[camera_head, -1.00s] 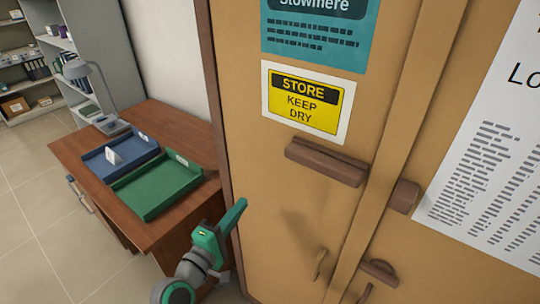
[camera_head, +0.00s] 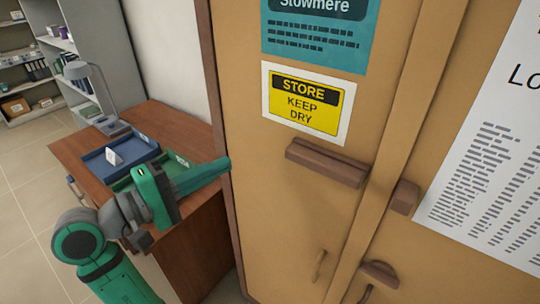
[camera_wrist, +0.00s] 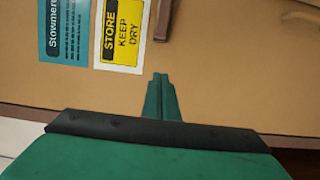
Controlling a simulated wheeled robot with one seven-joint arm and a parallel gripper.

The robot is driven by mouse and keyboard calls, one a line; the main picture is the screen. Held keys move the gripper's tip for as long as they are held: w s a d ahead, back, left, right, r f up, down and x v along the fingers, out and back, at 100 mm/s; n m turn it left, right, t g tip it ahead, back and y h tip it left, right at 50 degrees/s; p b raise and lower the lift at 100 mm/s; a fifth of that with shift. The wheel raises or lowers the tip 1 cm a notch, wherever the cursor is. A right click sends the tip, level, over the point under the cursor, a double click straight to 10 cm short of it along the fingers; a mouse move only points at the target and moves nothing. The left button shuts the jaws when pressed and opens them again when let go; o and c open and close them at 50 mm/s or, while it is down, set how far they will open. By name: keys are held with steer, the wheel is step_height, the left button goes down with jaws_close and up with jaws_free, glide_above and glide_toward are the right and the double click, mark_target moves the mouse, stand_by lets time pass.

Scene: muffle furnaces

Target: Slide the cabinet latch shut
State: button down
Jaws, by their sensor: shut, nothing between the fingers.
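The tan cabinet (camera_head: 285,215) has a brown sliding latch bar (camera_head: 326,162) on its left door, below the yellow sign. A brown keeper block (camera_head: 405,197) sits on the right door, apart from the bar with a gap across the door seam. The bar partly shows at the top of the wrist view (camera_wrist: 163,20). My green gripper (camera_head: 226,165) is at the cabinet's left edge, left of the bar and apart from it. Its fingers are together and empty in the wrist view (camera_wrist: 160,78), pointing toward the cabinet face.
A wooden desk (camera_head: 195,245) with a blue tray (camera_head: 100,163), a green tray (camera_head: 180,165) and a lamp stands left of the cabinet, behind my arm. Door handles (camera_head: 318,266) and a brown fitting (camera_head: 380,272) protrude lower on the doors. Shelves stand far left.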

steer(key=w+d, duration=0.4)
steer(key=d, duration=0.7)
stand_by(0.4)
